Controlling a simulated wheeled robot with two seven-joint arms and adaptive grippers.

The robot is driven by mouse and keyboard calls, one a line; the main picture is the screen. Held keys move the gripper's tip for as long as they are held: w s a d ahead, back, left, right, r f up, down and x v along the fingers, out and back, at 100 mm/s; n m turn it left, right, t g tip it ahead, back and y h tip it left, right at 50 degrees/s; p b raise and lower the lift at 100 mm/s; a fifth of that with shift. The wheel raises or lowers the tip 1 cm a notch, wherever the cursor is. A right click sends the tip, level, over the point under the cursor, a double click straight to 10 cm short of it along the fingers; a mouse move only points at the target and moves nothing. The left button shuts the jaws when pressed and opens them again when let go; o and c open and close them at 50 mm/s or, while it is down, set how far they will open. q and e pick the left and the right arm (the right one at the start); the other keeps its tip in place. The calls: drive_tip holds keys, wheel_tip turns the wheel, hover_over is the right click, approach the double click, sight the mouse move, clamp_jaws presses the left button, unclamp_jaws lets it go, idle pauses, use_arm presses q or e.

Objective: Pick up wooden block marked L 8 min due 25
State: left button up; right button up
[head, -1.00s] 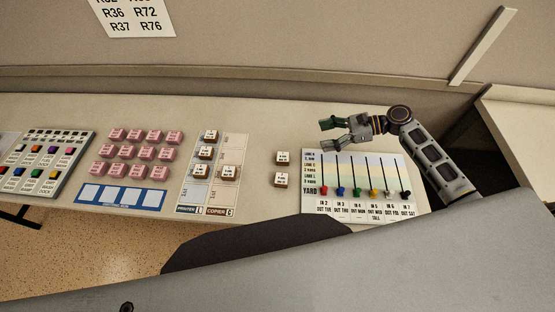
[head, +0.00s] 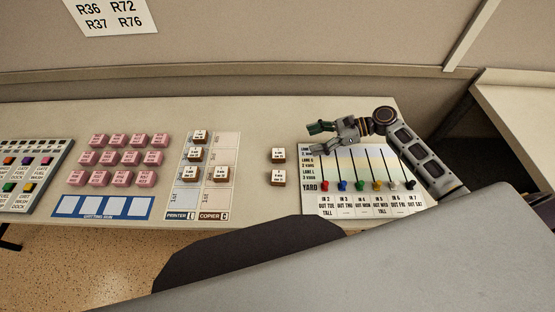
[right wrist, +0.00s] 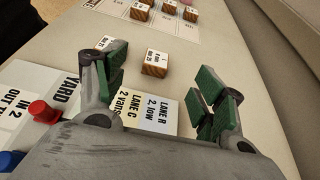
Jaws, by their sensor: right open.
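Two loose wooden blocks with white printed tops stand on the desk: the farther block (head: 278,154) and the nearer block (head: 278,178). Their print is too small to tell which is L 8 min due 25. My right gripper (head: 316,138) is open and empty, to the right of both blocks, over the back left of the yard board. In the right wrist view, the farther block (right wrist: 154,65) lies ahead, past the open fingers (right wrist: 163,82) and apart from them. The nearer block (right wrist: 110,43) is partly hidden by the left finger. My left gripper is not in view.
The yard board (head: 350,206) with coloured pegs lies under my right arm. A printer and copier chart (head: 228,152) holds several wooden blocks left of the loose ones. Several pink blocks (head: 120,157) and a button panel (head: 40,180) lie farther left. Bare desk surrounds the loose blocks.

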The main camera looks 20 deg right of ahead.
drive_tip(key=shift+f+b, duration=0.6)
drive_tip(key=shift+f, duration=0.3)
drive_tip(key=shift+a, duration=0.1)
approach(276, 153)
drive_tip(key=x, duration=0.3)
drive_tip(key=shift+a+r, duration=0.1)
drive_tip(key=shift+r, duration=0.15)
drive_tip(key=shift+a+f, duration=0.25)
drive_tip(key=shift+a, duration=0.1)
drive_tip(key=shift+x, duration=2.65)
drive_tip(key=shift+w+d+f, duration=0.1)
drive_tip(key=shift+f, duration=0.1)
drive_tip(key=c, duration=1.1)
